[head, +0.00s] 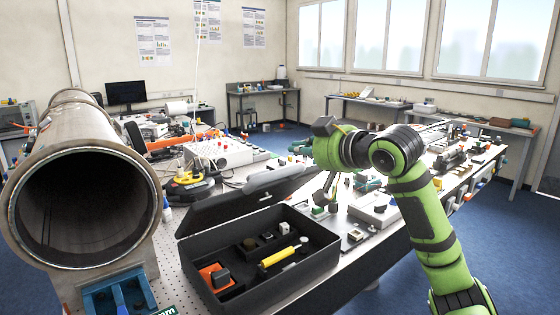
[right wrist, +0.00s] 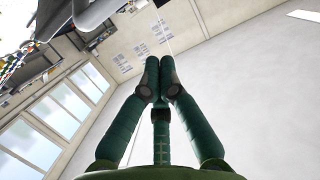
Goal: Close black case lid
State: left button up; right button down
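The black case (head: 327,262) stands on the table in front of me in the head view. Its lid (head: 215,207) is open, raised at the back and leaning away from the box. Inside lie a yellow cylindrical tool (head: 277,257), an orange-and-black item (head: 215,276) and several small parts. My right gripper (head: 294,147) is beyond and to the right of the case, above the table and apart from the lid. In the right wrist view its green fingers (right wrist: 158,68) meet at their tips with nothing visible between them. My left gripper is not in view.
A large metal pipe (head: 75,125) on a blue support (head: 118,291) stands left of the case. A yellow-and-black device (head: 188,184) lies behind it. A grey rounded object (head: 275,180) is at the lid's upper edge. Small parts crowd the table (head: 340,285) on the right.

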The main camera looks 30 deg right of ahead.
jog(key=p, duration=0.5)
send_over(279, 172)
jog(key=w, duration=0.2)
jog(key=shift+a+f, duration=0.15)
jog(key=shift+f, duration=0.45)
jog(key=f, duration=0.1)
jog(key=s+f+p, duration=0.1)
jog(key=f, duration=0.1)
jog(key=shift+s+d+f, duration=0.2)
jog(key=shift+s+f, duration=0.15)
jog(key=shift+s, duration=0.1)
jog(key=shift+f, duration=0.15)
jog(key=shift+a, duration=0.1)
jog(key=shift+f, duration=0.1)
